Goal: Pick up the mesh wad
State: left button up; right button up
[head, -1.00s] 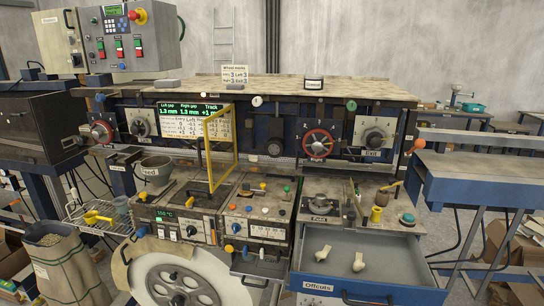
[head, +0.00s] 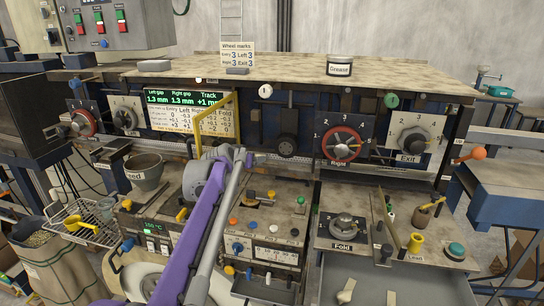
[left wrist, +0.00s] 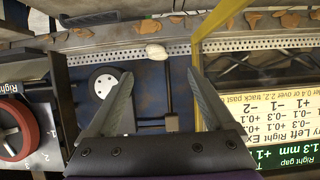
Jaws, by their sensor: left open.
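A small whitish oval lump, which looks like the mesh wad (left wrist: 156,51), shows in the left wrist view. It lies at the edge of a perforated metal strip (left wrist: 190,49). My left gripper (left wrist: 160,78) is open, its two fingers spread to either side below the lump in the picture, with nothing between them. The lump appears beyond the fingertips; I cannot tell the exact gap. In the head view my left arm reaches up to the machine front, and it hides the lump and the fingertips. My right gripper is not in view.
A yellow frame (left wrist: 209,43) stands close beside the left gripper's finger. The machine front carries a red handwheel (head: 342,144) and a lit display (head: 182,97). A grease tin (head: 339,66) stands on top. An open drawer (head: 385,275) holds pale offcuts.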

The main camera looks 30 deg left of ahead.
aim_at(259, 155)
pick_arm(q)
jog(key=shift+d+r+p+x, duration=0.1)
jog(key=shift+d+p+x, duration=0.1)
jog(key=shift+x, duration=2.3)
jog(key=shift+d+r+p+x, duration=0.1)
jog(key=shift+p+x, duration=0.1)
jog(key=shift+x, duration=2.3)
jog(key=shift+w, duration=0.1)
jog(key=shift+c, duration=0.2)
grip_shut()
jog(key=shift+r, duration=0.1)
